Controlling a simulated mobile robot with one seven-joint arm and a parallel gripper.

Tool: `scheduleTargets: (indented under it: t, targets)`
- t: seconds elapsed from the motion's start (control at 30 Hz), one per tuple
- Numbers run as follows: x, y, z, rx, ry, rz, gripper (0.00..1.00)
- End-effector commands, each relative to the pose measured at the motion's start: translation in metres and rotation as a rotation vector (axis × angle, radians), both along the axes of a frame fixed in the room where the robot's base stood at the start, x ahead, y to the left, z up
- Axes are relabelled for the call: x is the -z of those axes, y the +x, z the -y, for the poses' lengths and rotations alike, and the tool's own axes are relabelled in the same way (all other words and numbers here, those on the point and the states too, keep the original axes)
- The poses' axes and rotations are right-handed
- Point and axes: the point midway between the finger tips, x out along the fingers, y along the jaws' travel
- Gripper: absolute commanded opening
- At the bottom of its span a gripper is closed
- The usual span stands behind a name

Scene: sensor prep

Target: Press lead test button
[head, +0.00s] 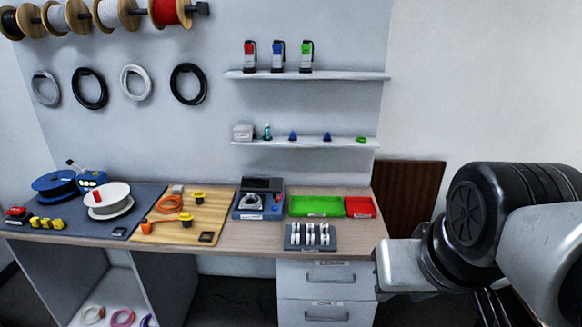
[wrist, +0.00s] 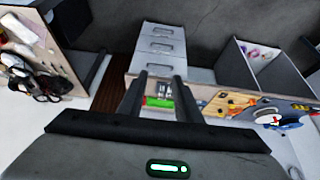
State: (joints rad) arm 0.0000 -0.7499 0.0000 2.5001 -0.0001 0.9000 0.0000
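A blue-grey tester (head: 259,198) with a dark top panel and a ring-shaped part in front stands at the middle of the workbench. A small dark square pad (head: 206,237) lies at the front of the wooden board, and another dark square (head: 118,231) lies on the grey mat. I cannot tell which of these is the lead test button; labels are too small to read. My gripper (wrist: 161,88) shows two dark fingers apart in the wrist view, with nothing between them. My arm is at the right in the head view, clear of the bench.
A green tray (head: 316,206), a red tray (head: 360,207) and a dark rack (head: 310,236) with white cylinders are at the bench's right. The wooden board (head: 222,208) holds orange cable and yellow parts. Spools sit at left. Drawers (head: 329,290) are below; shelves (head: 307,75) above.

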Motion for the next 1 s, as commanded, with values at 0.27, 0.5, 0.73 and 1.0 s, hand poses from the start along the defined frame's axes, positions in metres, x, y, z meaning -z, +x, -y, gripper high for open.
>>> scheduleTargets:
  t: [0.27, 0.5, 0.73, 1.0]
  targets:
    - [0.0000, 0.0000, 0.0000, 0.000, 0.000, 0.000, 0.31]
    - [0.0000, 0.0000, 0.0000, 0.000, 0.000, 0.000, 0.24]
    - [0.0000, 0.0000, 0.0000, 0.000, 0.000, 0.000, 0.00]
    - [0.0000, 0.0000, 0.0000, 0.000, 0.000, 0.000, 0.00]
